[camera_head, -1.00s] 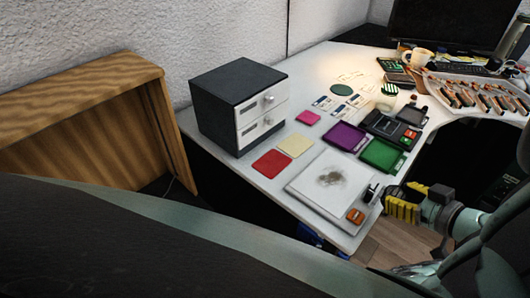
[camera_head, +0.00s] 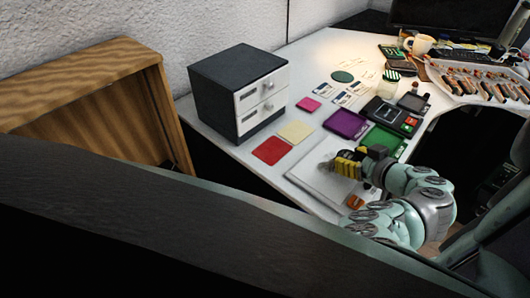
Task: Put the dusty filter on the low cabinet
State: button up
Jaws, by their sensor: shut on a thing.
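The dusty filter (camera_head: 312,184) is a flat, pale square panel with a grey smudge, lying at the front edge of the white desk. My gripper (camera_head: 340,166), with yellow-and-black fingers, is over its right part and shut on it. The fingers and wrist hide part of the panel and its smudge, and the exact grip is too small to make out. The wooden low cabinet (camera_head: 75,88) stands at the left, beyond the desk's left end. Its visible top is bare.
A black and white drawer unit (camera_head: 238,93) stands on the white desk (camera_head: 222,142). Red (camera_head: 272,151), cream (camera_head: 296,131) and pink (camera_head: 309,104) squares lie near it. Purple (camera_head: 346,125) and green (camera_head: 384,141) trays sit behind the filter. A dark gap separates desk and cabinet.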

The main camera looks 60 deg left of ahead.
jog(key=shift+d+f, duration=0.15)
jog(key=shift+f, duration=0.9)
jog(key=shift+f, duration=0.15)
jog(key=o, duration=1)
jog(key=shift+r, duration=0.25)
jog(key=v, duration=0.9)
jog(key=shift+d+r, duration=0.2)
jog(key=shift+d, duration=0.05)
jog(key=shift+p+v, duration=0.75)
jog(key=shift+v, duration=0.4)
